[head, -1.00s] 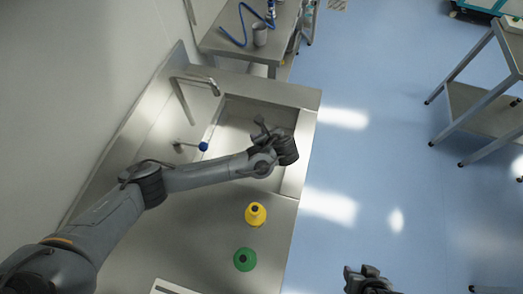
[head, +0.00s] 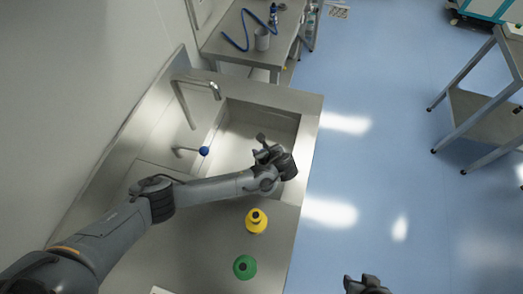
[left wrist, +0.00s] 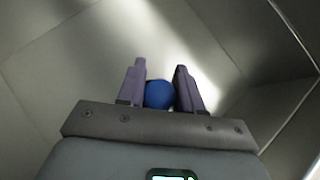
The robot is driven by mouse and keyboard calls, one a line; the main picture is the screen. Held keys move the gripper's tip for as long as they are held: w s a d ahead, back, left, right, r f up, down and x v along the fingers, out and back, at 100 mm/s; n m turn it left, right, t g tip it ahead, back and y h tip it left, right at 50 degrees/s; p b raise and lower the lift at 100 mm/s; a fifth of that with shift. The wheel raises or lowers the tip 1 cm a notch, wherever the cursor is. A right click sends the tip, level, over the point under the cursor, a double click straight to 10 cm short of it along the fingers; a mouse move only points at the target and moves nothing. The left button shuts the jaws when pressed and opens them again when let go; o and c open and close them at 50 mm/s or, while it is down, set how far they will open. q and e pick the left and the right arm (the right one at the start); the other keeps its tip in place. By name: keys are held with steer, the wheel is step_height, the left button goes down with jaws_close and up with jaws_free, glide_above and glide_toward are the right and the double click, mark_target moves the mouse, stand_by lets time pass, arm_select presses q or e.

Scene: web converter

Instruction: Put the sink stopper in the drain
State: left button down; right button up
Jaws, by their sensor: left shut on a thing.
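My left gripper (head: 262,146) is over the sink basin (head: 232,150), near its front right part in the head view. In the left wrist view its two fingers (left wrist: 160,72) are shut on a round blue piece (left wrist: 159,95), which looks like the knob of the sink stopper. The rest of the stopper is hidden behind the gripper. I cannot make out the drain in either view. The grey basin walls and floor fill the left wrist view. My right gripper (head: 366,285) shows only partly at the bottom edge, away from the sink.
A side table (head: 240,60) is behind.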

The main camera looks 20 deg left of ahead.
arm_select(q)
steer(key=shift+f, duration=0.1)
steer(key=c, duration=0.7)
jaws_free()
steer(key=shift+c, duration=0.2)
steer(key=shift+r, duration=0.2)
steer(key=p+v, duration=0.2)
steer(key=v, duration=1)
steer(key=shift+r, duration=0.1)
